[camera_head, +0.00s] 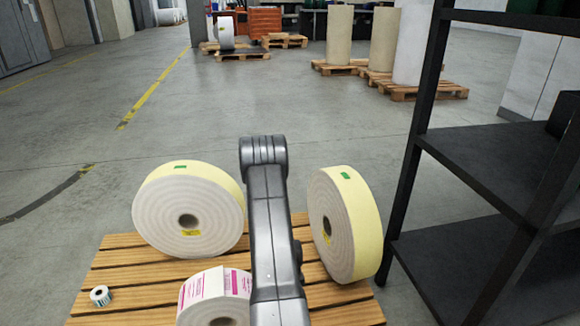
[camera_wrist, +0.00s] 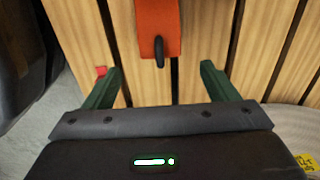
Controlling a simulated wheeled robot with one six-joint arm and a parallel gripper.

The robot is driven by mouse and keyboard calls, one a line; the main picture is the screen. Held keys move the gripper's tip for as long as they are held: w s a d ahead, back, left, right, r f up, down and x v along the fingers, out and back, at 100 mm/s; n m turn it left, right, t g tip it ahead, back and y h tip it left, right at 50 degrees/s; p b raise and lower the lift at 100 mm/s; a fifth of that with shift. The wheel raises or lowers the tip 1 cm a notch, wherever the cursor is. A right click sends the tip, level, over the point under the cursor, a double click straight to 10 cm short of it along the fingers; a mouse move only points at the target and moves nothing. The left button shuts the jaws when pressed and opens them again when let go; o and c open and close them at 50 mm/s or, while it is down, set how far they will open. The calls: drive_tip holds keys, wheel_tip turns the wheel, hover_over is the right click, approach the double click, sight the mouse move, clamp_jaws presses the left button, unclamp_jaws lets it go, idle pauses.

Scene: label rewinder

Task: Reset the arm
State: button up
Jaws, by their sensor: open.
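My arm rises at the middle of the head view over a wooden slatted pallet (camera_head: 130,258). My gripper is hidden in that view. In the wrist view my gripper (camera_wrist: 158,72) has its two green fingers spread wide apart, with nothing held between them. An orange-red object (camera_wrist: 158,22) with a dark loop at its near end lies over the wooden slats, ahead of and between the fingertips. Its far end is cut off by the frame.
On the pallet stand two large yellow-edged rolls, left (camera_head: 165,208) and right (camera_head: 362,215), a pink-printed label roll (camera_head: 232,283) and a small roll (camera_head: 100,296). A dark shelf rack (camera_head: 485,165) stands close on the right. Open floor lies beyond and left.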

wheel_tip(320, 180, up, 6)
drive_tip(key=p, duration=0.2)
wheel_tip(320, 180, down, 13)
drive_tip(key=b, duration=0.5)
wheel_tip(320, 180, up, 4)
drive_tip(key=shift+r+p, duration=0.25)
drive_tip(key=shift+p, duration=0.85)
drive_tip(key=shift+s+d+f, duration=0.2)
drive_tip(key=shift+s+f, duration=0.1)
drive_tip(key=shift+s, duration=0.35)
drive_tip(key=shift+s+d, duration=0.15)
drive_tip(key=shift+s, duration=0.3)
drive_tip(key=shift+f, duration=0.1)
